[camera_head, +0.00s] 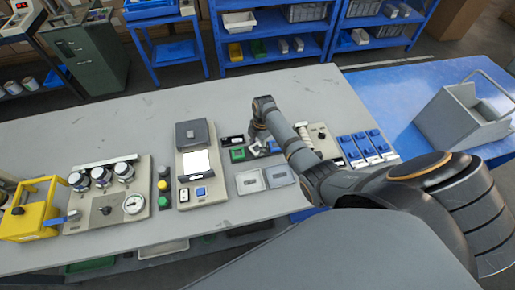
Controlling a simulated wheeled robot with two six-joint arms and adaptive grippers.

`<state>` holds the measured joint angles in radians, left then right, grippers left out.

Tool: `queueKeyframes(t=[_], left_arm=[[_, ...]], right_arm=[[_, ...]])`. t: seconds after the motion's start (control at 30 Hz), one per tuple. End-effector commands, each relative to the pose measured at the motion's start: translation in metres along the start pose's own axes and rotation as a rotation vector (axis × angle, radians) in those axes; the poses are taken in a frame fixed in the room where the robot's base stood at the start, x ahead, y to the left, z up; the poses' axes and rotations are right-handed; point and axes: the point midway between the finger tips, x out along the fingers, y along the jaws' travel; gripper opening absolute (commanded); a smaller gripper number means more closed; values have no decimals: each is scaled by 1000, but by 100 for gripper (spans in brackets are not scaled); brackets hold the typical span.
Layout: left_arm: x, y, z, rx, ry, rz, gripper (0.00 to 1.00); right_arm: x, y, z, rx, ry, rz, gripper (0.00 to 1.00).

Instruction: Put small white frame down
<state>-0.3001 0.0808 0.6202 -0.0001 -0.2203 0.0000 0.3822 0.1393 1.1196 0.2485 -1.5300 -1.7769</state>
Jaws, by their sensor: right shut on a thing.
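My right arm reaches in from the right over the grey table. My right gripper (264,148) points down close to the tabletop, behind two flat pale plates. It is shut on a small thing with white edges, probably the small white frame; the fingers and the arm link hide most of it. A green square frame (237,155) lies just left of the gripper, with a dark frame (233,141) behind it. A pale plate (250,181) and a second plate (279,177) lie in front of the gripper. My left gripper is not in view.
Left of the gripper stands a grey device with a white panel (197,162). Further left are a gauge board (108,205) and a yellow bracket (30,212). Blue switches (367,146) are at the right. The table's back left is clear.

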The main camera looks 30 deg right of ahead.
Motion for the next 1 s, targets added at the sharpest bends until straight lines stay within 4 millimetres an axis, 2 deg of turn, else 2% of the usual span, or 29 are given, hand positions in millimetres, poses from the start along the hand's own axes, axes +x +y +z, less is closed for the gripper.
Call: queueKeyframes(t=[0.2, 0.23, 0.37, 0.63, 0.77, 0.87, 1.0], left_arm=[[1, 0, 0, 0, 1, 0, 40], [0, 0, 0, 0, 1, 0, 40], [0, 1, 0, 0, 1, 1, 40], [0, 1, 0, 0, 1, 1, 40], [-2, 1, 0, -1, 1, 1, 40], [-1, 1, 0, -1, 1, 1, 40], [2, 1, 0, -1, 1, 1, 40]], right_arm=[[3, 0, 0, 0, 0, -2, 24], [2, 0, 0, 0, 0, -1, 52], [2, 0, 0, 0, 0, -1, 70], [2, 0, 0, 0, 0, -1, 71], [-6, 0, 0, 0, -1, 1, 71], [-24, 1, 1, -1, -2, 3, 71], [-59, 1, 1, -1, -2, 3, 71]])
